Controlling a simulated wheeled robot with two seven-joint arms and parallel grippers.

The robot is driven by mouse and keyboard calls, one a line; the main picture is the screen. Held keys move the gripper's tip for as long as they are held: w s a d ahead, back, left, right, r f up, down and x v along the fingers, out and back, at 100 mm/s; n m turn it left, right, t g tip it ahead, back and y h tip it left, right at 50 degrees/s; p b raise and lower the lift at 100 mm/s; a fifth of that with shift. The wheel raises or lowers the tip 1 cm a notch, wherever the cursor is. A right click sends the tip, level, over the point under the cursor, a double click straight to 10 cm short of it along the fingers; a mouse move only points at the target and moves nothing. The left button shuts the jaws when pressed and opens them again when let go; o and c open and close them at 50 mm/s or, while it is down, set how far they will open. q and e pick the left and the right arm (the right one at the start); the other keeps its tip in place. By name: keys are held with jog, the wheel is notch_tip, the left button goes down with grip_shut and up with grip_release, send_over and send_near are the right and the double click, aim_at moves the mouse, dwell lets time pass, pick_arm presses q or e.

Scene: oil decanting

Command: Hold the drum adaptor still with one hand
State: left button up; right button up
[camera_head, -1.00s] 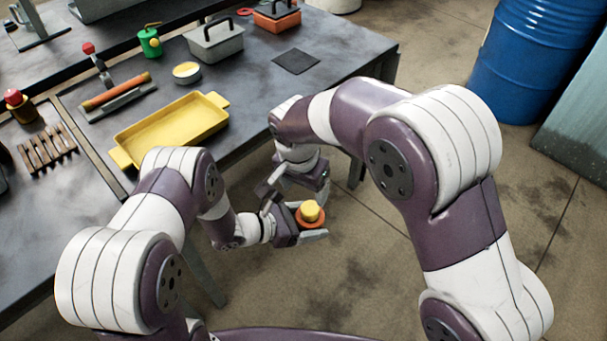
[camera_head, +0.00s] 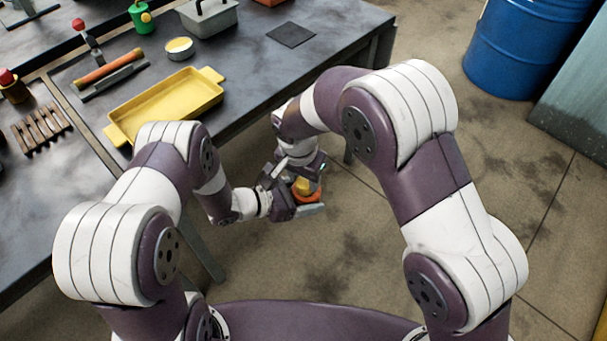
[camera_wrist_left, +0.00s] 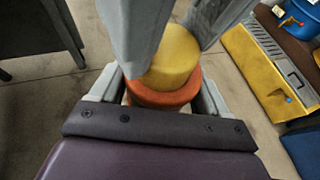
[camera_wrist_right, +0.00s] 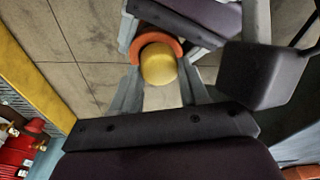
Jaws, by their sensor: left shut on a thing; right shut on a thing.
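The drum adaptor is an orange ring (camera_head: 311,197) with a yellow cap (camera_head: 302,187) on top, held in the air off the table's front edge. My left gripper (camera_head: 306,201) is shut on the orange ring; its fingers flank the ring (camera_wrist_left: 165,93) in the left wrist view. My right gripper (camera_head: 306,178) is shut on the yellow cap from above. In the left wrist view its grey fingers stand at either side of the cap (camera_wrist_left: 172,57). In the right wrist view the cap (camera_wrist_right: 158,66) lies between its fingertips. The adaptor's underside is hidden.
The workbench (camera_head: 245,90) holds a yellow tray (camera_head: 165,104), a grey handled box (camera_head: 208,17), a green can (camera_head: 139,18) and a wooden rack (camera_head: 42,128). A blue drum (camera_head: 520,50) stands on the floor at the upper right. The floor around the grippers is clear.

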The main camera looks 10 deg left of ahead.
jog(key=shift+w+a+r, duration=0.1)
jog(key=shift+a+r, duration=0.05)
jog(key=shift+r, duration=0.05)
dwell(0.3)
jog(key=shift+r, duration=0.95)
